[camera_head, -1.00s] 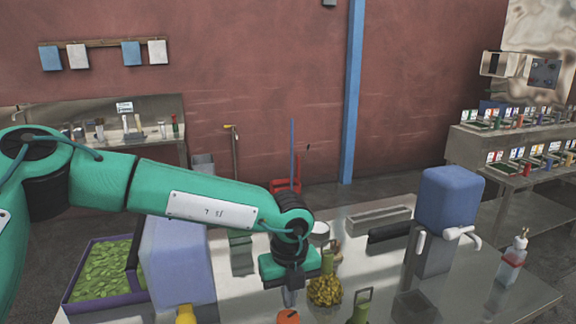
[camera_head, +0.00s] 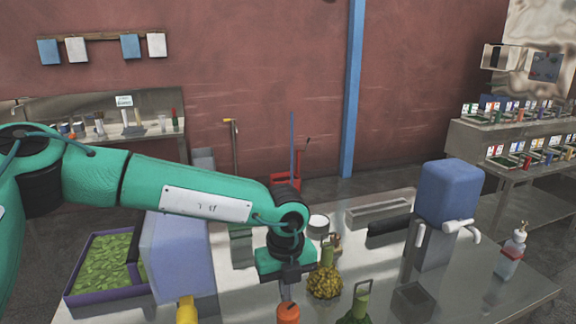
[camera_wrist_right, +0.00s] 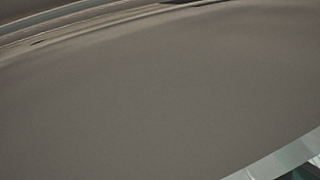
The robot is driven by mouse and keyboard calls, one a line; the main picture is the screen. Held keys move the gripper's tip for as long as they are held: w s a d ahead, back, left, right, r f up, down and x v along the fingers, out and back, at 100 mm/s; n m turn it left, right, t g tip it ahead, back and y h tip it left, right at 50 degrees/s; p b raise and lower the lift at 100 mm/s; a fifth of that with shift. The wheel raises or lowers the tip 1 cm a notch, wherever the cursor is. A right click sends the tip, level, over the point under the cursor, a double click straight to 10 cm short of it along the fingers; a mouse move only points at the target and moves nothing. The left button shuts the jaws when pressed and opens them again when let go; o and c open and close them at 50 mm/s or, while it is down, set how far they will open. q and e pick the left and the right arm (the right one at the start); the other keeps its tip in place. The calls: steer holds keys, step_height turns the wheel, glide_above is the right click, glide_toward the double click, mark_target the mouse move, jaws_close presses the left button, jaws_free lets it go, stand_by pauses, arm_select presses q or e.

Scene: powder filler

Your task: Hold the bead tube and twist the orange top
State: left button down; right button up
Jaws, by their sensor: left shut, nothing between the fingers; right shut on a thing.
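The orange top (camera_head: 288,313) shows at the bottom edge of the head view. Whatever is below it is cut off, so I cannot see the bead tube's body. My left gripper (camera_head: 286,293) points down just above the orange top. Its fingers are shut with nothing visible between them; I cannot tell whether the tips touch the top. My right gripper is outside the head view. The right wrist view shows a plain grey-brown surface and a pale strip in the lower right corner, with no fingers or tube visible.
A large pale blue container (camera_head: 180,255) and a purple tray (camera_head: 100,295) of green pieces are left. A blue-topped dispenser (camera_head: 447,195) stands right.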

arm_select(q)
steer(key=shift+s+a, duration=0.2)
steer(key=shift+a, duration=0.25)
steer(key=shift+s+a, duration=0.2)
steer(key=shift+a, duration=0.25)
steer(key=shift+a, duration=0.15)
step_height(320, 180, up, 6)
steer(key=shift+w+a, duration=0.2)
steer(key=shift+w, duration=0.05)
stand_by(0.7)
